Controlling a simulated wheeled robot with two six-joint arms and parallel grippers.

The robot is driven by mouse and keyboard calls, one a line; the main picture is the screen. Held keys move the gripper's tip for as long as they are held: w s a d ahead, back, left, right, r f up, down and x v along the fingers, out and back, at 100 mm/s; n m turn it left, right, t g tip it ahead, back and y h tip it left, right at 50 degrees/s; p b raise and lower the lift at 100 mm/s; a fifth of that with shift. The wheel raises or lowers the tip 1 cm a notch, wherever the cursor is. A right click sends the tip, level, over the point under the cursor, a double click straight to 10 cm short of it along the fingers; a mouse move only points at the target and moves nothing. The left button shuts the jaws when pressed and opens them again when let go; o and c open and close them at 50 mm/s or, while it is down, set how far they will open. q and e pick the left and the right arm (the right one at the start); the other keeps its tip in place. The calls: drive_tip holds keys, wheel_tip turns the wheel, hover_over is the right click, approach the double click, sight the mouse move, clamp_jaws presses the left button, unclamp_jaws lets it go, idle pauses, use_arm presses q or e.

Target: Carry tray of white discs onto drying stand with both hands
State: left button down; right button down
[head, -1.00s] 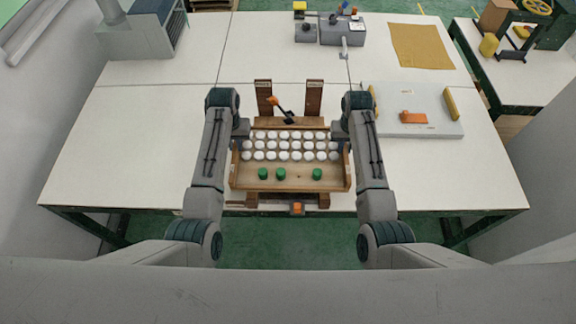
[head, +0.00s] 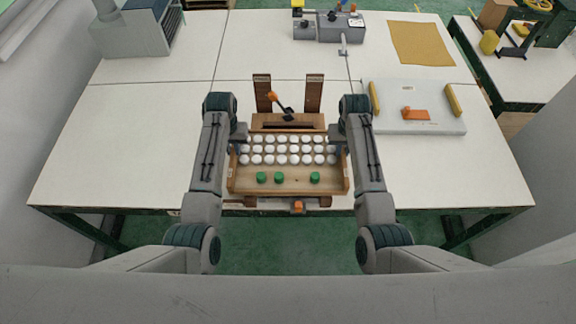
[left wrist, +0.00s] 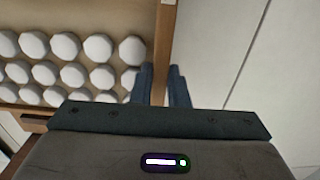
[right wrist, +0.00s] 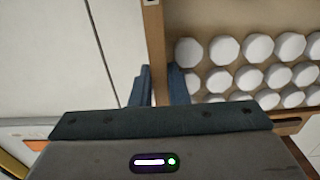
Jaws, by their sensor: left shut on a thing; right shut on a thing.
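The wooden tray (head: 240,186) holds rows of white discs (head: 295,148) at its back and three green round pieces (head: 278,178) at its front. My left gripper (head: 237,144) is shut on the tray's left side wall, and this wall lies between its fingers in the left wrist view (left wrist: 161,80). My right gripper (head: 344,144) is shut on the right side wall, also seen in the right wrist view (right wrist: 160,80). The tray looks level. A wooden frame with two uprights (head: 314,92) stands behind and partly under it. I cannot tell which fixture is the drying stand.
An orange-tipped black lever (head: 280,104) stands behind the tray. To the right is a white slab (head: 440,127) with two yellow bars and an orange piece (head: 415,114). Grey machines (head: 340,30) and a tan mat (head: 421,43) sit farther back.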

use_arm(q)
drive_tip(key=shift+d+f+b, duration=0.1)
drive_tip(key=shift+f+b, duration=0.3)
drive_tip(key=shift+f, duration=0.15)
use_arm(e)
drive_tip(key=shift+f, duration=0.6)
use_arm(q)
drive_tip(key=c, duration=1.4)
unclamp_jaws()
drive_tip(key=shift+r, duration=0.15)
use_arm(e)
drive_tip(key=c, duration=1.4)
unclamp_jaws()
drive_tip(key=shift+r, duration=0.2)
use_arm(q)
drive_tip(key=shift+r, duration=0.1)
use_arm(e)
drive_tip(key=shift+r, duration=0.2)
use_arm(q)
wheel_tip(320, 180, up, 12)
use_arm(e)
wheel_tip(320, 180, up, 12)
drive_tip(key=shift+f, duration=0.2)
